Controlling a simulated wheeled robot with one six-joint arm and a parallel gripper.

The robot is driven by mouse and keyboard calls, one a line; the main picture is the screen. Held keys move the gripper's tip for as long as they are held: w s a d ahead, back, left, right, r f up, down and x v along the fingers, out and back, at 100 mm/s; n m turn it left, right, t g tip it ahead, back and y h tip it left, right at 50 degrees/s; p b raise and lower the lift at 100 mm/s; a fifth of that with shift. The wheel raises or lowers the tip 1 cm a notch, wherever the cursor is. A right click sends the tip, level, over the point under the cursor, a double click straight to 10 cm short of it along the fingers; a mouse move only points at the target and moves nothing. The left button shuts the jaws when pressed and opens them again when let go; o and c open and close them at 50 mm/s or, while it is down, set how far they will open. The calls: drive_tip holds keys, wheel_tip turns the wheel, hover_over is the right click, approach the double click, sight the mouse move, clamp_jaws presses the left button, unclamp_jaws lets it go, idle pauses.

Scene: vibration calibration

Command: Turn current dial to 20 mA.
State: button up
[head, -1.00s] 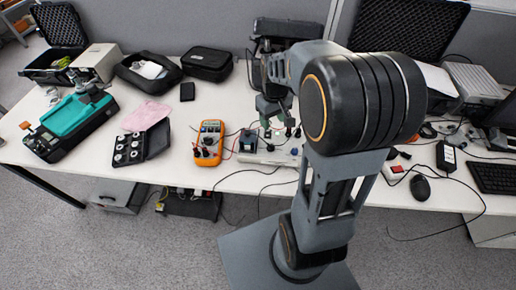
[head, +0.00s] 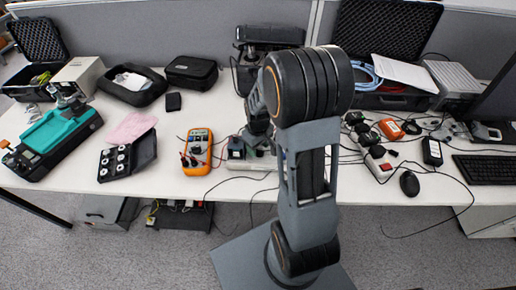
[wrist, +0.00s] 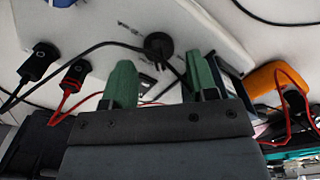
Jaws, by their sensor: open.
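In the wrist view, a white panel (wrist: 205,32) fills the upper middle. A black round knob-like part (wrist: 158,45) stands on it with small dark print nearby; I cannot read any setting, or tell for sure that this is the current dial. My gripper (wrist: 162,82) is open, its two green fingers apart, with the black part seen just beyond the gap and nothing gripped. In the head view, a white unit (head: 248,164) shows partly on the table behind my arm, which hides my fingertips and the dial.
A black plug (wrist: 38,62) and a red-collared plug (wrist: 74,75) with leads sit left of the fingers. The orange multimeter (head: 197,150) stands left of the white unit. A power strip (head: 378,165) and mouse (head: 409,183) lie to the right. Loose cables cross the table.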

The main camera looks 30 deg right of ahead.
drive_tip(key=shift+f, duration=0.55)
drive_tip(key=shift+c, duration=0.2)
drive_tip(key=c, duration=0.8)
